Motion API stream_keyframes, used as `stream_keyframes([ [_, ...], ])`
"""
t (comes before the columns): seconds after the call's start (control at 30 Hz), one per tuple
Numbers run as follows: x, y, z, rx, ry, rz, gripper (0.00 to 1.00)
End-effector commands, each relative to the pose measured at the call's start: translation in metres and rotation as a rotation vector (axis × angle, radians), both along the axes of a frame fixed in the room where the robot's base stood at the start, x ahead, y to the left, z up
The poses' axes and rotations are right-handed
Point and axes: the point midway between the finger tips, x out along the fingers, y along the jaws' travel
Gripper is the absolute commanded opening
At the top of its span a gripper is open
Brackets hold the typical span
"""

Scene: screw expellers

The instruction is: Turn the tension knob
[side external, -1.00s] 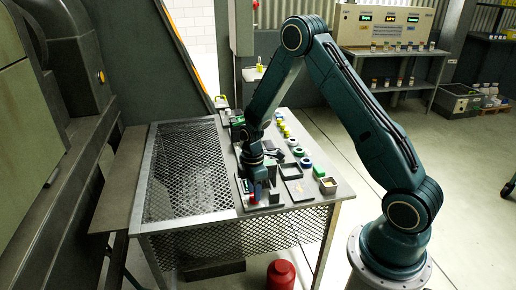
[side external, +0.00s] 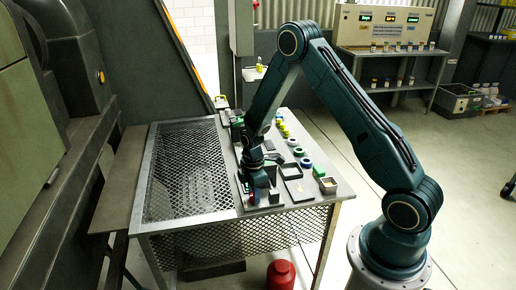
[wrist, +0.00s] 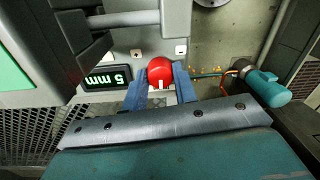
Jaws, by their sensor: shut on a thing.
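The red round knob (wrist: 160,70) sits on a light grey panel (wrist: 135,42) in the wrist view, with a small white mark on its lower edge. My gripper (wrist: 160,82) has its two blue fingers on either side of the knob, shut on it. In the side view my gripper (side external: 258,194) is down at the near end of the bench, and its fingers and the knob are hidden or too small to make out.
A display with green characters (wrist: 107,79) is left of the knob in the wrist view. A teal cylindrical part with a cable (wrist: 268,88) lies to the right. The bench's mesh top (side external: 185,170), coloured rings (side external: 298,152) and a small open box (side external: 328,186) show in the side view.

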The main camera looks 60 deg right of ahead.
Motion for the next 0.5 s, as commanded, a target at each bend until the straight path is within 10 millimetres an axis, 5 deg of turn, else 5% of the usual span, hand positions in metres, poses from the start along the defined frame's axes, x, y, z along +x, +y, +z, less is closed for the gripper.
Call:
stream_keyframes([
  [0.5,-0.0005,-0.0005,0.0001,0.001,0.000,-0.229,0.05],
])
